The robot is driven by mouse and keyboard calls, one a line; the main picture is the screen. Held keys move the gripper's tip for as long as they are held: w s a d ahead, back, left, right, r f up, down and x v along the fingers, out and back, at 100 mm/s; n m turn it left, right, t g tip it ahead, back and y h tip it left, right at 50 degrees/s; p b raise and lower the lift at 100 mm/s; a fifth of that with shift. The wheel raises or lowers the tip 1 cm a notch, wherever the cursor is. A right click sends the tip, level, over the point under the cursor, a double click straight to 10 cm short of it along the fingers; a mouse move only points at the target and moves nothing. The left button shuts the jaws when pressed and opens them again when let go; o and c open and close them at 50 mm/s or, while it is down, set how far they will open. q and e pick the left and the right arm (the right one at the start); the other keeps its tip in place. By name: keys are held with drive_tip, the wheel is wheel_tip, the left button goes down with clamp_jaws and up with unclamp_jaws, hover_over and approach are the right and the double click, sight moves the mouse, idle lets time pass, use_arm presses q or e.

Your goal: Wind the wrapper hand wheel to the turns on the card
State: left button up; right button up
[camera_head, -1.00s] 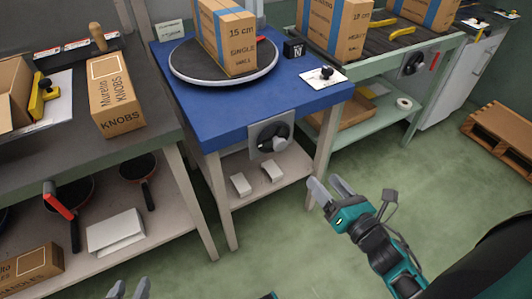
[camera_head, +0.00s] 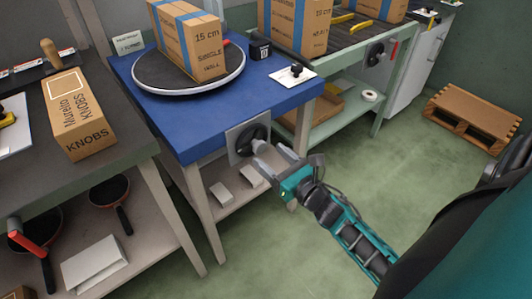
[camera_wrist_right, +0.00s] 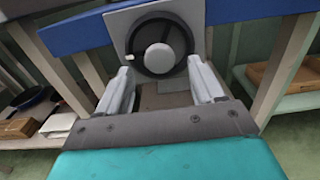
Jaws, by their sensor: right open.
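The hand wheel (camera_head: 250,140) is a black wheel with a grey hub and a light knob, on a grey plate at the front of the blue table (camera_head: 215,122). In the right wrist view the wheel (camera_wrist_right: 157,32) is straight ahead, with its knob at the left rim. My right gripper (camera_head: 268,160) is open and empty, just in front of the wheel; its two fingers also show in the right wrist view (camera_wrist_right: 163,82). I cannot tell contact. A small card (camera_head: 128,42) stands at the table's back left; its text is too small to read. My left gripper is out of view.
A taped carton (camera_head: 188,42) stands on the round turntable (camera_head: 190,88) on the blue table. A black block (camera_head: 260,50) and a white card with a black knob (camera_head: 293,75) lie to its right. A KNOBS box (camera_head: 78,115) is on the left bench.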

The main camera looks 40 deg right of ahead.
sight(256, 144)
drive_tip(key=shift+w+a, duration=0.15)
drive_tip(key=shift+w, duration=1.3)
drive_tip(key=shift+c, duration=0.2)
drive_tip(key=c, duration=1)
drive_tip(key=shift+m, duration=0.3)
